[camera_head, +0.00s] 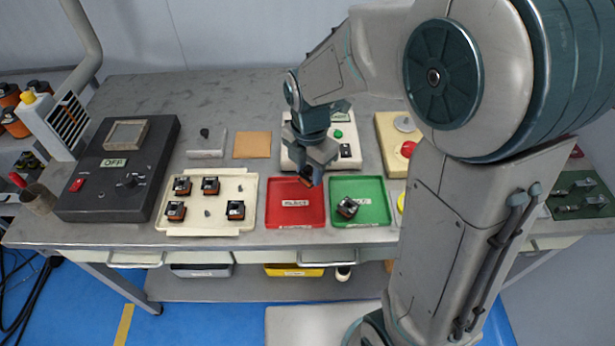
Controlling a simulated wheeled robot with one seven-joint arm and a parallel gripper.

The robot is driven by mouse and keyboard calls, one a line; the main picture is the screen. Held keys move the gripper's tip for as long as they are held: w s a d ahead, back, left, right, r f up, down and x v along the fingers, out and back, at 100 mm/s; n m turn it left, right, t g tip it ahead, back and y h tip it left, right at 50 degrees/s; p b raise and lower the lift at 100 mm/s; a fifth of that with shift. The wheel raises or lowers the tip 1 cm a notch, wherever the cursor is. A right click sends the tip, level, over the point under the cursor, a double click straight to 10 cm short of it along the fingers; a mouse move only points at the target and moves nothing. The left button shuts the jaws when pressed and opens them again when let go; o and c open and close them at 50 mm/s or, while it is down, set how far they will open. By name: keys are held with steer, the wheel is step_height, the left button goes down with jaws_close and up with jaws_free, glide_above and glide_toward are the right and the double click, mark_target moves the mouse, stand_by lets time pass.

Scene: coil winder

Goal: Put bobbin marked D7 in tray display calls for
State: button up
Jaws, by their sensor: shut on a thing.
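My gripper (313,178) is shut on a small dark and orange bobbin (305,182), held above the red tray (284,217), which is labelled REJECT. The gripper hides part of this bobbin, and no marking on it is readable. The green tray (375,190) sits just right of the red one and holds a tilted dark bobbin (348,207); its label is too small to read. A cream tray (247,186) at left holds several upright orange and black bobbins (211,186). The panel screen (127,133) shows no readable text; a label below reads OFF.
A black control box (90,195) stands at left. A white box with a green button (346,128) stands behind the red tray, partly hidden by my arm. A beige box with a red button (390,128) is right of it. A brown pad (252,145) lies behind the cream tray.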

steer(key=shift+w+a+f, duration=0.15)
steer(key=shift+w, duration=0.05)
steer(key=shift+f, duration=2)
steer(key=shift+f, duration=0.15)
steer(key=shift+f+b, duration=0.1)
steer(key=shift+b, duration=0.2)
steer(key=o, duration=0.8)
